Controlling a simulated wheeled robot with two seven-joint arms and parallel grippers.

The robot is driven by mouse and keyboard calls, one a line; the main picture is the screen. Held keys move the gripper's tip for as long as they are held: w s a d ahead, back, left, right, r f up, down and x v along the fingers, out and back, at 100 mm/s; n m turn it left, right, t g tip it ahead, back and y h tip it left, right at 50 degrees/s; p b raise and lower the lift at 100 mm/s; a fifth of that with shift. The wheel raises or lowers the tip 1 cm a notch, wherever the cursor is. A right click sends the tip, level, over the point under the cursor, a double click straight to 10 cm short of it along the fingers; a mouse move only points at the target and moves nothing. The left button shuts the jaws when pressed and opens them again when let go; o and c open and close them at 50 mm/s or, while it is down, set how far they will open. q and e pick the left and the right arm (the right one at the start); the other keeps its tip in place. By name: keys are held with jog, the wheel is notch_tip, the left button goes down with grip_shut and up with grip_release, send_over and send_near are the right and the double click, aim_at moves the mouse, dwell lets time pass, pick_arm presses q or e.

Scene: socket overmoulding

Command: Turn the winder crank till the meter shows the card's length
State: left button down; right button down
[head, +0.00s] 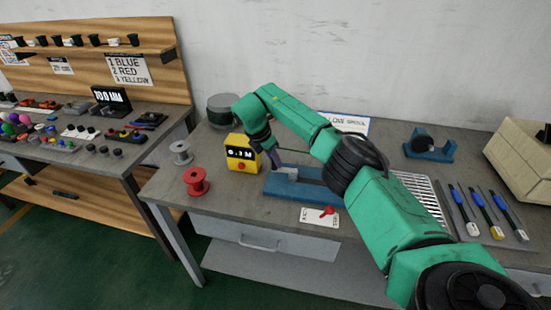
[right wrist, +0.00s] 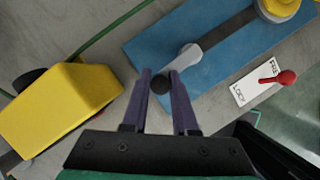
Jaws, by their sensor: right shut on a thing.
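The winder has a blue base (head: 290,182) on the grey bench; its middle is behind my right arm. A pale grey crank part (right wrist: 188,56) lies just beyond the knob. The yellow meter (head: 241,153) stands left of the winder; its small display looks like 0.3 M, but the digits are hard to read. A white card (head: 347,123) behind my arm is partly covered, and I cannot read a length on it. My left gripper is out of view.
A red lever (head: 327,211) on a free/lock plate sits at the bench's front edge. A red spool (head: 196,181) and a grey spool (head: 181,153) stand left. Tools (head: 486,211) lie right. A green cable (right wrist: 110,35) runs past the meter.

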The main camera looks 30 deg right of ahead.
jog(key=shift+w+d+m, duration=0.15)
jog(key=shift+w+m, duration=0.1)
jog(key=shift+m, duration=0.35)
jog(key=shift+g, duration=0.3)
jog(key=c, duration=0.7)
grip_release()
jog(key=b+v, duration=0.1)
jog(key=v, duration=1.3)
jog(key=shift+s+r+b, duration=0.1)
jog(key=shift+r+b, duration=0.2)
jog(key=shift+b, duration=0.05)
jog(key=shift+f, duration=0.1)
